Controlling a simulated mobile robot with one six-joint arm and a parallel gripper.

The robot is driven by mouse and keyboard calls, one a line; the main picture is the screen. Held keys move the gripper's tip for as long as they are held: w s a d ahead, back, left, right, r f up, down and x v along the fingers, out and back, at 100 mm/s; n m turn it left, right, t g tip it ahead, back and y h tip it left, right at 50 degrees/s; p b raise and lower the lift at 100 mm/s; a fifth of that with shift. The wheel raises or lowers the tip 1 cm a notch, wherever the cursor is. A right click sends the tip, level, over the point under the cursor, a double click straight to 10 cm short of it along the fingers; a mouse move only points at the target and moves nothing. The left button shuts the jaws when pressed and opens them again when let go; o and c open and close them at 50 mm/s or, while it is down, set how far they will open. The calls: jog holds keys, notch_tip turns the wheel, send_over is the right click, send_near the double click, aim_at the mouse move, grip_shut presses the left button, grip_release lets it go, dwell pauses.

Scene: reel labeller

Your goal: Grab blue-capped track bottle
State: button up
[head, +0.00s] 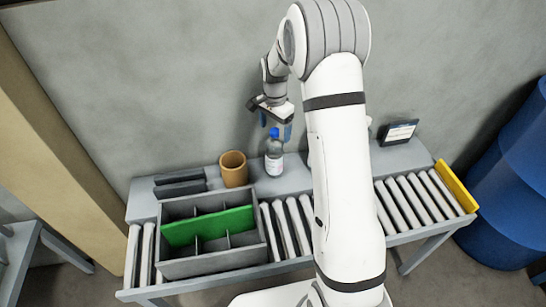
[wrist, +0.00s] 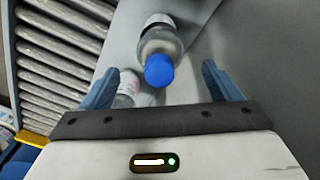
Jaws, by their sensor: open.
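The blue-capped bottle (head: 274,158) stands upright on the grey ledge at the back of the conveyor, with a clear body and a white label. My gripper (head: 276,122) is just above it, pointing down, open and empty. In the wrist view, the bottle's blue cap (wrist: 159,70) shows between my two blue fingers, apart from both. A second clear container with a white and pink label (wrist: 128,88) shows beside it, close to the left finger. Its top is partly hidden, and I cannot make it out in the head view.
A brown cup (head: 233,169) stands left of the bottle. A grey divided bin (head: 175,268) with a green panel (head: 208,226) sits on the rollers in front. A small dark-framed display (head: 398,132) is at the back right. The grey wall rises close behind the ledge.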

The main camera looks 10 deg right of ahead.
aim_at(274, 137)
notch_tip(274, 137, down, 4)
jog(key=shift+s+f, duration=0.1)
jog(key=shift+f, duration=0.15)
grip_shut()
dwell(0.9)
